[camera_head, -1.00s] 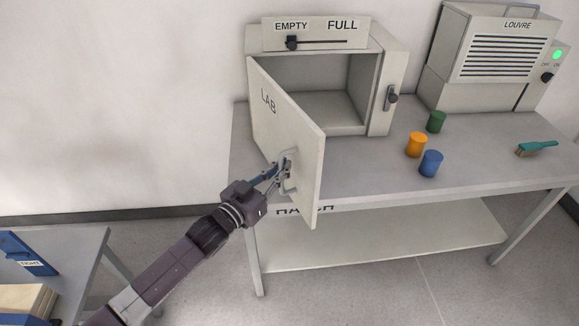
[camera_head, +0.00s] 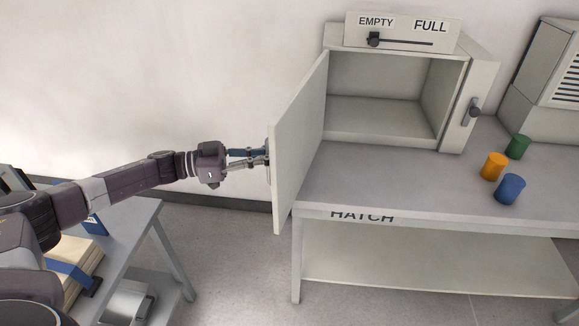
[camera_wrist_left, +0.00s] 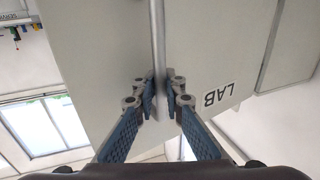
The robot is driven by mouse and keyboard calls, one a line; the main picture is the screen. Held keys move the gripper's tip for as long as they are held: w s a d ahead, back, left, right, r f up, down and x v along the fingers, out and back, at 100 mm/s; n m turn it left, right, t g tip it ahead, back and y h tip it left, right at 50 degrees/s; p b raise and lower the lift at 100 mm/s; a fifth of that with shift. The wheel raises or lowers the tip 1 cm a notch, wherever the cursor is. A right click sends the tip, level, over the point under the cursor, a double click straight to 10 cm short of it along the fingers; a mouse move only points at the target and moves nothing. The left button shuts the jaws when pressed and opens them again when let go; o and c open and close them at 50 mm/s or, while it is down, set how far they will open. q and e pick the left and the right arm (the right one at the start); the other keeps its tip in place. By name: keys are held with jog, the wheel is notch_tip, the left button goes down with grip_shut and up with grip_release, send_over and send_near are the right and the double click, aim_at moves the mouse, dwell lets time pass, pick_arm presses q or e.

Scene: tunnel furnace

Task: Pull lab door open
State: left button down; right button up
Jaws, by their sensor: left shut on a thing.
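The lab door (camera_head: 298,140) is the hinged front door of the pale box cabinet (camera_head: 455,100) on the bench. My left gripper (camera_head: 266,158) reaches the door's outer face from the left. In the left wrist view its fingers (camera_wrist_left: 161,100) are closed around the door's bar handle (camera_wrist_left: 158,40). The handle is mostly hidden in the head view. My right gripper is not in view.
The cabinet interior (camera_head: 380,105) looks empty. A slider panel (camera_head: 403,33) marked EMPTY and FULL sits on top. Orange (camera_head: 494,166), blue (camera_head: 510,188) and green (camera_head: 518,146) cylinders stand on the bench (camera_head: 400,185). A low table (camera_head: 135,225) stands at lower left.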

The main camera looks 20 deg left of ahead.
pick_arm(q)
jog(key=shift+w+a+f+b, duration=0.15)
jog(key=shift+a+b, duration=0.4)
jog(key=shift+a, duration=1.1)
jog(key=c, duration=2)
grip_release()
jog(key=shift+a, duration=0.1)
jog(key=shift+c, duration=0.2)
jog(key=shift+a, duration=0.1)
jog(key=v, duration=1.2)
